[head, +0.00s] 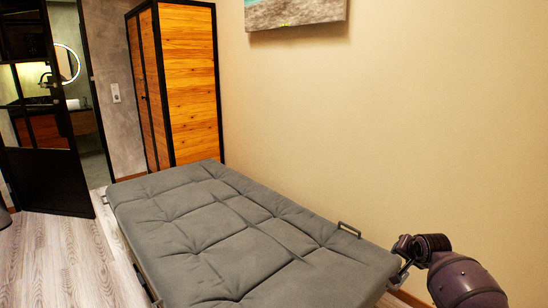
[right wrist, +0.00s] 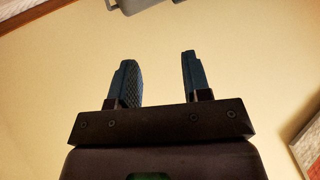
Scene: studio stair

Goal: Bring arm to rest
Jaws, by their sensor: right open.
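My right arm comes in at the lower right of the head view, beside the far right side of the grey bed, near the wall. In the right wrist view my right gripper (right wrist: 158,58) has its two blue fingers apart, with nothing between them. Only the plain beige wall shows behind the fingers. In the head view the gripper's fingers are small and partly hidden, close to the bed's edge; I cannot tell whether they touch it. My left gripper is not in view.
A wood-panelled cabinet (head: 190,85) stands at the back. A black-framed glass door (head: 50,170) is at left. Wood floor (head: 65,265) is free there.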

